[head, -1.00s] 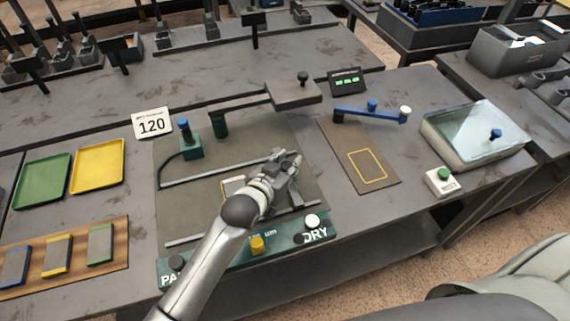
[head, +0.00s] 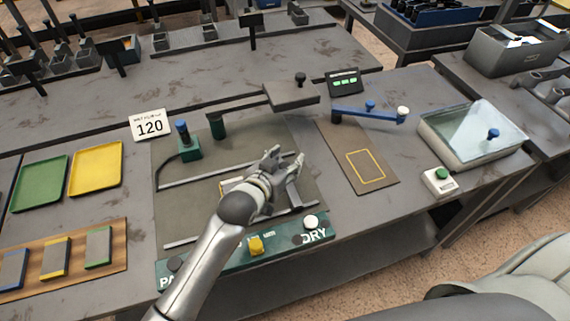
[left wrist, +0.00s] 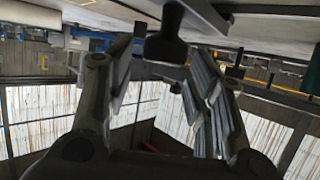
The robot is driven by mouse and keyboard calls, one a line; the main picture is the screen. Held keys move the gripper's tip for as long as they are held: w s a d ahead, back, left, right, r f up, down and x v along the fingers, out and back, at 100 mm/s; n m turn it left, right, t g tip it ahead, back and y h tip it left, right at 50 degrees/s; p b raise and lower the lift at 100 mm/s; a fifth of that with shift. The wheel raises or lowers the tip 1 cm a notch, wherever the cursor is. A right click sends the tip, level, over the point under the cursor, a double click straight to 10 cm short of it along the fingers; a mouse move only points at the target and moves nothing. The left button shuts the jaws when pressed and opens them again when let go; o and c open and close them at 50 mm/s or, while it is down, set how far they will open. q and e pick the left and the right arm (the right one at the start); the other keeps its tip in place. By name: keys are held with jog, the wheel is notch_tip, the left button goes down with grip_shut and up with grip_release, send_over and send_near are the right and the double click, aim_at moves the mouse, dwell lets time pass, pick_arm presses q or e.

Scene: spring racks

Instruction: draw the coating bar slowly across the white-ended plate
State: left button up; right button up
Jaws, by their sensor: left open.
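My left gripper (head: 286,160) is open above the dark green applicator board (head: 300,151). In the left wrist view its fingers (left wrist: 163,75) are spread, with a dark knob (left wrist: 166,45) showing between them. A grey bar (head: 293,193) shows beside the gripper in the head view; it looks like the coating bar, mostly hidden by the hand. A small pale-ended plate (head: 228,186) lies on the board, mostly covered by my wrist. I cannot tell whether the gripper touches the bar. My right gripper is not in view.
A grey block (head: 291,97) is behind. A yellow-outlined mat (head: 372,181), blue lever (head: 362,114) and glass-lidded tray (head: 470,135) are right. Green and yellow trays (head: 96,169) are left.

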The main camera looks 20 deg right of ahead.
aim_at(285, 166)
pick_arm(q)
jog(key=shift+r, duration=4.2)
jog(key=shift+f, duration=0.1)
